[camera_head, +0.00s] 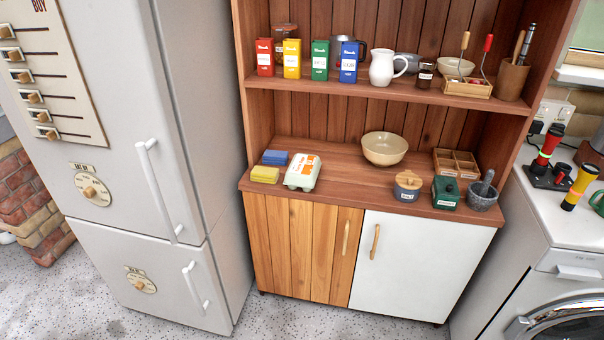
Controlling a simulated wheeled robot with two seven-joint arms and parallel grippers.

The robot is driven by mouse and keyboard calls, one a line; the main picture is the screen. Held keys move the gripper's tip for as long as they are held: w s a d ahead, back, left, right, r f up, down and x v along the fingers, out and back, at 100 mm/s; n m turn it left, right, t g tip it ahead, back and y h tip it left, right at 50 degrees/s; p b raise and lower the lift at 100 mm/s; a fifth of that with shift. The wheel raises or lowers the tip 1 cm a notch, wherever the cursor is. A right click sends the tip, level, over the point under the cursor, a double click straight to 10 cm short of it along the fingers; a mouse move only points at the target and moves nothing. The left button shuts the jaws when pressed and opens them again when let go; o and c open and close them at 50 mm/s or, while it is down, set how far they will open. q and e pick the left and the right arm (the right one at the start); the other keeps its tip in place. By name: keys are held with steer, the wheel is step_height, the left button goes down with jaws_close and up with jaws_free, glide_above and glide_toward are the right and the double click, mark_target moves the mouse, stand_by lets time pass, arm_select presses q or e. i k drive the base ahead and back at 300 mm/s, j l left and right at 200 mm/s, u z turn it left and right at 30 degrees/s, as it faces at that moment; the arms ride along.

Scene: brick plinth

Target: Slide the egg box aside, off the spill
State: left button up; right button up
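The egg box (302,173), pale with a white and orange label on its lid, sits shut on the left part of the wooden dresser worktop (345,187), near the front edge. No spill shows around it; anything under the box is hidden. A yellow sponge-like block (265,175) lies just left of it, and a blue one (275,157) lies behind that to the left. Neither of my grippers is in view.
A cream bowl (384,149) stands behind right of the egg box. A lidded grey jar (407,186), a green box (446,193) and a mortar (483,194) stand farther right. The worktop between egg box and jar is clear. A fridge (195,130) stands left.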

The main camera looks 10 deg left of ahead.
mark_target(303, 171)
steer(key=i+j+u, duration=0.25)
steer(key=i+j, duration=0.45)
steer(key=j, duration=0.2)
steer(key=i+j+u, duration=0.3)
steer(key=i+j, duration=0.45)
